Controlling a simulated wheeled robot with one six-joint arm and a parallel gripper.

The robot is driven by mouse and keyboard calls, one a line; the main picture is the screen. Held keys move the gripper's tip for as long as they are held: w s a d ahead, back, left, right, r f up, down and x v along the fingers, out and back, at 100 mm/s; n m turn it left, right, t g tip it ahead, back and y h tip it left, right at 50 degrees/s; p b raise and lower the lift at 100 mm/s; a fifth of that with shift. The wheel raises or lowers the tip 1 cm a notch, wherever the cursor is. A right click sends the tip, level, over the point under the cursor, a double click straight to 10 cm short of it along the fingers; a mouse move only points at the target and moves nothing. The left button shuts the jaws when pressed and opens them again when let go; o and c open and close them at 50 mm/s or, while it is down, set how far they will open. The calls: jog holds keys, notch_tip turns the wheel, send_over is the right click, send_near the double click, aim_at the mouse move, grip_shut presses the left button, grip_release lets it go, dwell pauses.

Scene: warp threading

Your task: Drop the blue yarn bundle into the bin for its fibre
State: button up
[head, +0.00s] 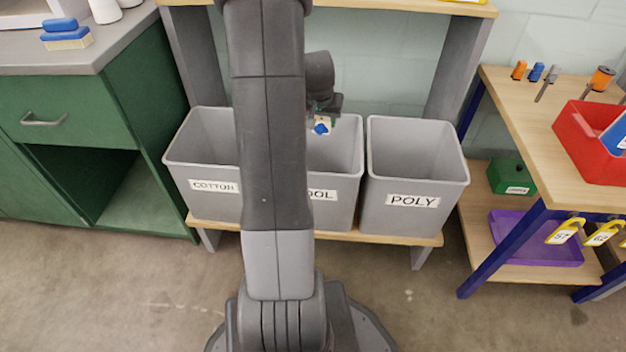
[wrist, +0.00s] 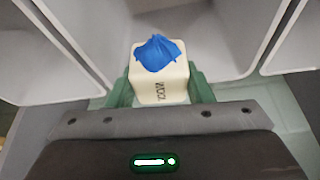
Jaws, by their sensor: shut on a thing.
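The blue yarn bundle (wrist: 158,52) sits on a cream block whose label appears to read WOOL, turned in the wrist view. My gripper (wrist: 159,88) is shut on this block, with a green finger on either side. In the head view the blue bundle (head: 321,129) hangs at the mouth of the middle bin (head: 345,190), below my wrist. That bin's label is partly hidden by my arm and shows "OOL". The grey bin labelled COTTON (head: 203,170) stands to its left and the grey bin labelled POLY (head: 415,185) to its right.
The bins stand on a low wooden shelf (head: 395,238) between grey posts. A green cabinet (head: 80,115) is at the left. At the right, a wooden bench (head: 515,90) holds a red tray (head: 580,150) and spools. A purple tray (head: 535,238) lies beneath it.

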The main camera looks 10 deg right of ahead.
notch_tip(320, 180, down, 4)
jog(key=b, duration=0.2)
jog(key=shift+f+b, duration=0.15)
jog(key=shift+b, duration=0.2)
jog(key=o, duration=1)
jog(key=p+v, duration=0.5)
jog(key=v, duration=0.9)
jog(key=shift+f, duration=0.1)
